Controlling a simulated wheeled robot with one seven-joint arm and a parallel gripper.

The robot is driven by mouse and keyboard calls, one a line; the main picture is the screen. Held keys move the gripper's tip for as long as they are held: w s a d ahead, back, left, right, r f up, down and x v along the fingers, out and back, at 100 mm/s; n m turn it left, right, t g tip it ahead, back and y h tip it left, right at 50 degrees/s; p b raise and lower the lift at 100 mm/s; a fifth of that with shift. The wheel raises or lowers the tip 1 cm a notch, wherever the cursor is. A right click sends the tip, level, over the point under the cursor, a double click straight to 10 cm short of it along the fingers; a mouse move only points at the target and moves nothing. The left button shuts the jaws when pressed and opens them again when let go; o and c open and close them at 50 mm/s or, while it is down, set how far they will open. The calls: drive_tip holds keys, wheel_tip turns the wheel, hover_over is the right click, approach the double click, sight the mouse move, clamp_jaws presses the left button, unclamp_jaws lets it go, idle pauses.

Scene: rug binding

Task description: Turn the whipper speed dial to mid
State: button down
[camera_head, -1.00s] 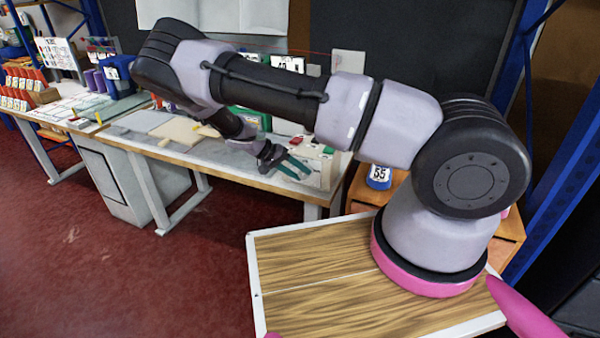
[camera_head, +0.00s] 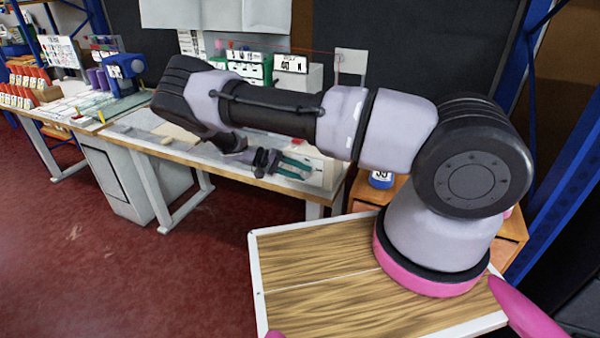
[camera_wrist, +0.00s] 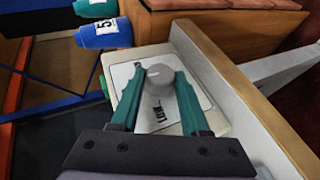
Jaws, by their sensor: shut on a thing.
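The whipper speed dial (camera_wrist: 158,85) is a round grey knob with a pale mark on its face, on a white panel (camera_wrist: 125,75) in the wrist view. Black lettering stands on the panel near the dial, too small to read surely. My gripper (camera_wrist: 159,75) has its teal fingers on either side of the dial, shut on it. In the head view my gripper (camera_head: 292,167) is at the right end of the workbench, against the white box (camera_head: 322,172) there. The dial itself cannot be made out in the head view.
The workbench (camera_head: 180,152) runs left with flat sheets and a blue machine (camera_head: 122,68) on it. Green and white labelled boxes (camera_head: 250,67) stand behind my arm. A blue numbered container (camera_head: 381,180) is on the wooden cabinet at right. Red floor lies open in front.

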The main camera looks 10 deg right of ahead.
drive_tip(key=shift+c, duration=2)
unclamp_jaws()
drive_tip(key=v, duration=1)
drive_tip(key=shift+w+a, duration=0.15)
drive_tip(key=shift+a, duration=0.2)
drive_tip(key=shift+r, duration=0.1)
